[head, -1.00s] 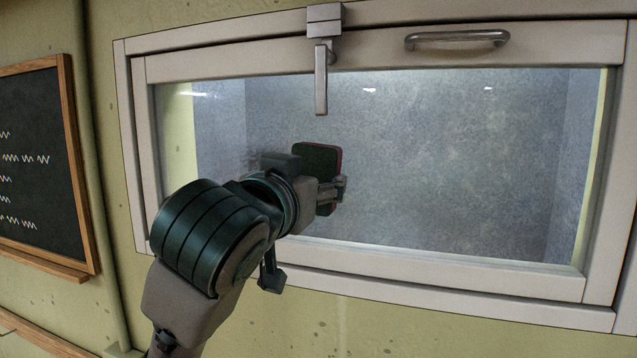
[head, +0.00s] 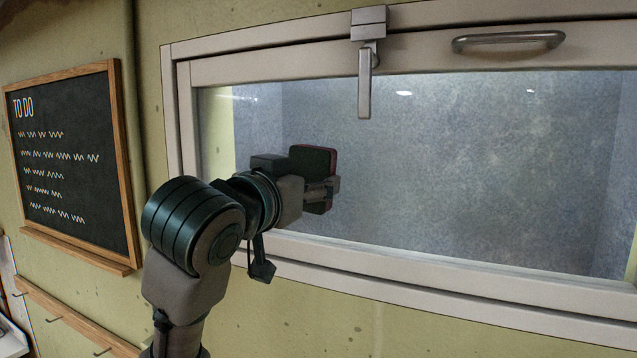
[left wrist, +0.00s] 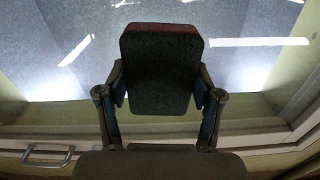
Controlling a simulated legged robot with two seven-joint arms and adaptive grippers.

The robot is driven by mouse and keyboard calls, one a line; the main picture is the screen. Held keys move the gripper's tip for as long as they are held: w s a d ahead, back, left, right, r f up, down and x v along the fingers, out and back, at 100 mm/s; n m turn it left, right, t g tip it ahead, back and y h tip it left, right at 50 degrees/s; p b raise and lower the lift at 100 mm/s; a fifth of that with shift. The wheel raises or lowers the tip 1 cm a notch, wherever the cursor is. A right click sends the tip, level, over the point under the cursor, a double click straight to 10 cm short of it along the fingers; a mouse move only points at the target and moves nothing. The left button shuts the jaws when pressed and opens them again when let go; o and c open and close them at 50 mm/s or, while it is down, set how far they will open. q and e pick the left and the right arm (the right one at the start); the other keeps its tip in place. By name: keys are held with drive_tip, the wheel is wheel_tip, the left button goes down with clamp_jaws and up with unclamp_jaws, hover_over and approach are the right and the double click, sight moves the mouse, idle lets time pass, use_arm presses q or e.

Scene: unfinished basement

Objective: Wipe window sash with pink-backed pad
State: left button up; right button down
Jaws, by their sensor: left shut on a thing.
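The pink-backed pad (head: 314,162) is dark on the face I see, with a pinkish-red edge. My left gripper (head: 322,187) is shut on it and holds it in front of the window sash (head: 420,265), over the left part of the glass. I cannot tell whether the pad touches the glass. In the left wrist view the pad (left wrist: 160,70) stands between the two fingers (left wrist: 160,105), with the glass behind it. The sash has a pale frame around a wide pane. My right gripper is not in view.
A metal latch (head: 365,80) hangs at the top of the window frame, and a bar handle (head: 508,41) is to its right. A chalkboard (head: 75,165) hangs on the wall at left, above a wooden rail with hooks (head: 70,320). The right part of the pane is clear.

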use_arm(q)
drive_tip(key=shift+w+a, duration=0.3)
drive_tip(key=shift+a, duration=0.4)
drive_tip(key=shift+w+a, duration=0.3)
drive_tip(key=shift+a, duration=0.4)
drive_tip(key=shift+w+a+p, duration=0.2)
drive_tip(key=shift+w+a, duration=0.15)
drive_tip(key=shift+a, duration=0.35)
drive_tip(key=shift+w+a+p, duration=0.15)
drive_tip(key=shift+w+a, duration=0.15)
drive_tip(key=shift+a, duration=0.4)
drive_tip(key=b+v, duration=0.2)
drive_tip(key=v, duration=0.4)
drive_tip(key=b+v, duration=0.1)
drive_tip(key=v, duration=0.2)
